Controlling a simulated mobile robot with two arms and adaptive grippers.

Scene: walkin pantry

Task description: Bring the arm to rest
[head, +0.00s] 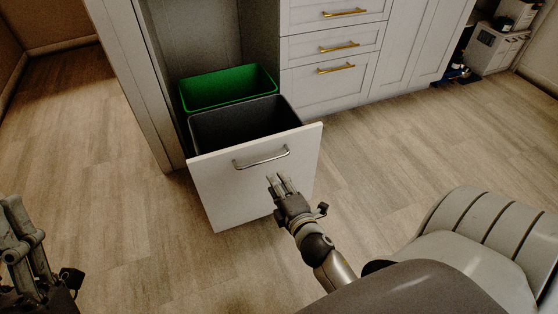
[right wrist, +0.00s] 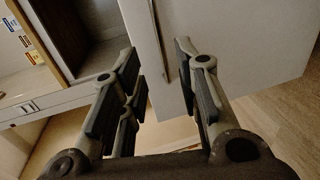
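My right gripper (head: 281,184) is in front of the white face of a pulled-out bin drawer (head: 225,190), just below its metal handle (head: 262,158). In the right wrist view the right gripper (right wrist: 161,65) has its fingers apart, with nothing held between them. The handle (right wrist: 159,38) shows beyond the fingertips; I cannot tell whether a finger touches it. My left gripper (head: 22,240) is at the lower left edge, partly cut off, well away from the drawer. Its finger opening is unclear.
The drawer holds a green bin (head: 230,88) behind a dark grey bin (head: 245,122). White cabinets with brass handles (head: 340,48) stand to the right. A small white unit (head: 490,48) stands at the far right. The wooden floor (head: 420,145) is clear on both sides.

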